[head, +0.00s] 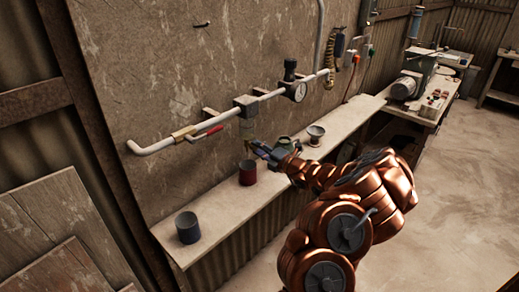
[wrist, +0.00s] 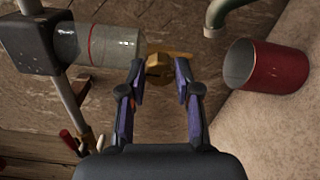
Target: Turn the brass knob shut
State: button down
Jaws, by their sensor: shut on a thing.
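The brass knob (wrist: 157,70) sits at the end of a clear bowl (wrist: 112,46) that hangs from a dark block (wrist: 38,42) on the pipe. In the wrist view, my gripper (wrist: 160,76) has a fingertip on each side of the knob and is shut on it. In the head view, my gripper (head: 260,151) is just below the clear bowl (head: 247,129) and the dark block (head: 245,105). The knob is small there and largely hidden by my gripper. I cannot tell how far the knob is turned.
A red cup (head: 247,174) stands on the shelf (head: 218,213) just below my gripper, and also shows in the wrist view (wrist: 267,67). A dark cup (head: 187,228) stands nearer. A red-handled valve (head: 208,133) and a gauge (head: 299,92) sit on the wall pipe.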

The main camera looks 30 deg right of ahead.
jog(key=c, duration=0.8)
grip_release()
jog(key=v, duration=1.2)
